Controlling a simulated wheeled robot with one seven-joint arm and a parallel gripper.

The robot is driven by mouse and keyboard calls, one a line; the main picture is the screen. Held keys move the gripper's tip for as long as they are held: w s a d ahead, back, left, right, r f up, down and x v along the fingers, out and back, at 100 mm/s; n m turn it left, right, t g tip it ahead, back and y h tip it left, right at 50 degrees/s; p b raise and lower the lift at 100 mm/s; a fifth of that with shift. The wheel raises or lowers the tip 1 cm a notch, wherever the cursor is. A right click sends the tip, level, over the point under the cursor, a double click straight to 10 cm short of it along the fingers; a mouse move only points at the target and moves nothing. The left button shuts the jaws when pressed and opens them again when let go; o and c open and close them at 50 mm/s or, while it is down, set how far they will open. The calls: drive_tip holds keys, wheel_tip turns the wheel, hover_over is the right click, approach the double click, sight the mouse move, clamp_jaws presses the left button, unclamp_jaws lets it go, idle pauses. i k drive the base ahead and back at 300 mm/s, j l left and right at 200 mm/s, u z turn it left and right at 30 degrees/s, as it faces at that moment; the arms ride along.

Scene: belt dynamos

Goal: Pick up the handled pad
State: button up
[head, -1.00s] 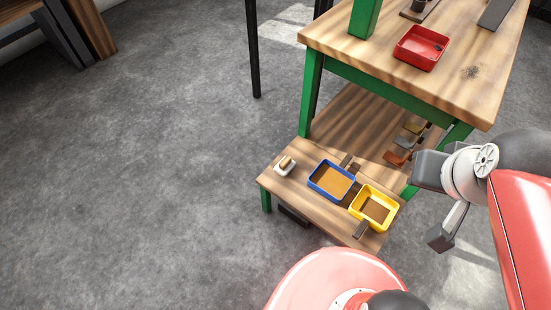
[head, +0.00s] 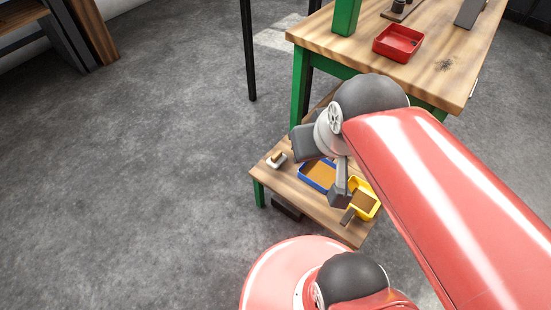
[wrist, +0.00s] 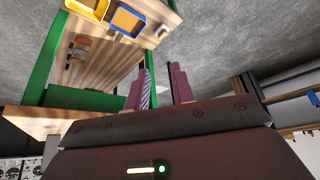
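The handled pad (head: 277,159) is a small white block with a tan, wood-coloured handle on top. It lies near the left end of the low wooden shelf (head: 311,205). In the wrist view it shows small and distant at the top (wrist: 162,31), beyond the fingertips. My gripper (wrist: 163,75) has its two fingers apart with nothing between them. In the head view my arm's end hangs over the shelf's right part, to the right of the pad, and hides some of the shelf and bins.
A blue bin (head: 317,176) stands right of the pad, and a yellow bin (head: 364,203) stands further right. The green-legged workbench (head: 440,55) rises behind, with a red tray (head: 398,43) on top. Open grey floor (head: 130,180) lies to the left.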

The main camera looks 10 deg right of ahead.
sight(278, 157)
drive_tip(key=j+z, duration=0.15)
drive_tip(key=z, duration=0.75)
drive_tip(key=j+z, duration=0.4)
drive_tip(key=j, duration=0.3)
drive_tip(key=j+z, duration=0.4)
drive_tip(key=j, duration=0.35)
drive_tip(key=k+j, duration=0.1)
drive_tip(key=j, duration=0.25)
drive_tip(key=k+j, duration=0.1)
drive_tip(key=j, duration=0.3)
